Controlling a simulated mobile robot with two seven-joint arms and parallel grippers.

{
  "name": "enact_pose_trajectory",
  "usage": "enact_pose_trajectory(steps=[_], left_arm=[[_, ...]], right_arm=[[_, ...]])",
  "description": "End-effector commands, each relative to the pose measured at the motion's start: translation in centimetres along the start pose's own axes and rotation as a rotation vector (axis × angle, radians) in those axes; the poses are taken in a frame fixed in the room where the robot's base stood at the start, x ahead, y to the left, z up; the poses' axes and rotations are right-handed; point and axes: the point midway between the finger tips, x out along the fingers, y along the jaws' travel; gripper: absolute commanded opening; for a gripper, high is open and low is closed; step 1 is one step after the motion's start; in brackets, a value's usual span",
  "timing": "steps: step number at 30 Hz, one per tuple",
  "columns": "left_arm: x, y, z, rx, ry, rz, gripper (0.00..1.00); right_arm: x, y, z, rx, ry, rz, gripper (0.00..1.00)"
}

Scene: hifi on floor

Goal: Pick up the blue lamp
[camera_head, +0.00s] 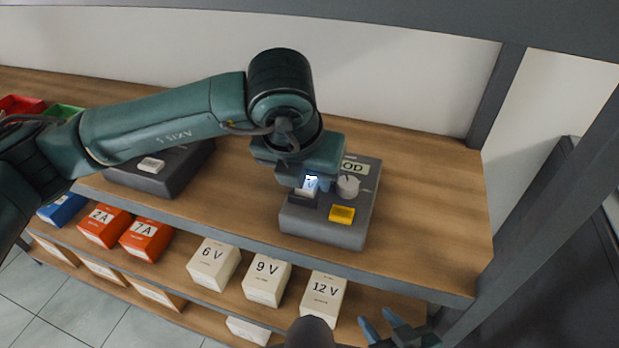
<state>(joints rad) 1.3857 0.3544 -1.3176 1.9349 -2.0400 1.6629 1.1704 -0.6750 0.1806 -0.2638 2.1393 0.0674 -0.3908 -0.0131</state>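My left gripper (308,186) points down over a dark grey device (328,229) on the wooden bench. A small pale blue-white glowing piece (311,182) with a dark mark, possibly the blue lamp, shows right at its fingertips. The gripper body hides most of that spot, so I cannot tell whether the fingers are closed on it. My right gripper (382,325) is at the bottom edge, in front of the lower shelf, its two fingertips apart and nothing visible between them.
The device carries a yellow button (341,214), a round knob (347,186) and a partly hidden label. Another grey device (160,179) stands left. The lower shelf holds white boxes (266,281), orange boxes (146,238) and a blue box (62,208). Bench right of the device is clear.

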Motion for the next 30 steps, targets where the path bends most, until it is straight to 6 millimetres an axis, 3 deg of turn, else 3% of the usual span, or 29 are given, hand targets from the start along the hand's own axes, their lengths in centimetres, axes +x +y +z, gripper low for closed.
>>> enact_pose_trajectory(steps=[14, 23, 30], left_arm=[[-0.1, 0.0, 0.0, 0.000, 0.000, 0.000, 0.01], [-0.4, 0.0, 0.2, 0.000, -0.001, 0.000, 0.01], [-2.5, 0.0, 1.1, 0.000, -0.003, 0.001, 0.01]], right_arm=[[0.0, 0.0, -0.1, 0.001, 0.003, 0.000, 0.36], [0.1, 0.0, -0.1, 0.003, 0.004, 0.001, 0.36], [0.3, 0.0, 0.2, 0.017, 0.009, -0.002, 0.36]])
